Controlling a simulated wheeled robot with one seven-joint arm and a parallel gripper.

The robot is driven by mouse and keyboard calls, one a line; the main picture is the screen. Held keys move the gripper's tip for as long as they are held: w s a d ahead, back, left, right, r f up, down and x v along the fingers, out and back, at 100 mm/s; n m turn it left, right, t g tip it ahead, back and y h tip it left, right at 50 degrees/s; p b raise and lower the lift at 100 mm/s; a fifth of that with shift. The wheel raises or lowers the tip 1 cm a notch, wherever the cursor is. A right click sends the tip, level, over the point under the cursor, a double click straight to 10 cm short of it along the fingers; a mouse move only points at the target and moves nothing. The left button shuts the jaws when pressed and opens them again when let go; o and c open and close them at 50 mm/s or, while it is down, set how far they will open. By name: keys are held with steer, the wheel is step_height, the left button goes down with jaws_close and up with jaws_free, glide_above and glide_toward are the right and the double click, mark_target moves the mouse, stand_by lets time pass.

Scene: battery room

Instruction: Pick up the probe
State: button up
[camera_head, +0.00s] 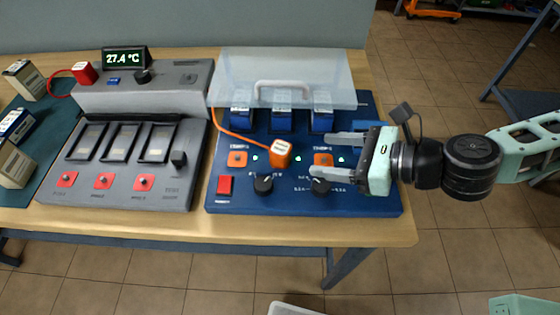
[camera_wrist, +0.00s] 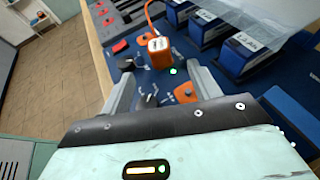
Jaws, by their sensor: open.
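The probe, an orange block with a white-marked top (camera_head: 279,153), sits on the blue panel (camera_head: 300,205), with an orange cord running up and left from it. In the wrist view the probe (camera_wrist: 158,48) shows upright, beyond the fingertips and between their lines. My gripper (camera_head: 320,155) is open and empty, reaching in from the right over the panel with its fingers pointing left. Its fingertips are a little to the right of the probe and apart from it. It also shows in the wrist view (camera_wrist: 162,78). Whether the fingers touch the panel is unclear.
A clear cover (camera_head: 285,75) with a handle is raised behind blue batteries (camera_head: 281,120). Knobs (camera_head: 263,185) and orange sockets stand on the panel. A grey charger (camera_head: 125,160), a red probe (camera_head: 84,72) and a display (camera_head: 125,58) are at left. Boxes (camera_head: 14,165) stand far left.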

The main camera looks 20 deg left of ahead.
mark_target(273, 148)
steer(key=p+x, duration=0.2)
steer(key=x, duration=0.4)
steer(key=shift+a, duration=0.15)
steer(key=x, duration=0.2)
steer(key=p+x, duration=0.1)
steer(key=x, duration=0.2)
steer(key=shift+s+a+r, duration=0.1)
steer(key=shift+a+r, duration=0.05)
steer(key=shift+a, duration=0.1)
steer(key=shift+a+f+p, duration=0.3)
steer(key=shift+a, duration=0.1)
steer(key=c, duration=1.2)
steer(key=shift+o, duration=0.2)
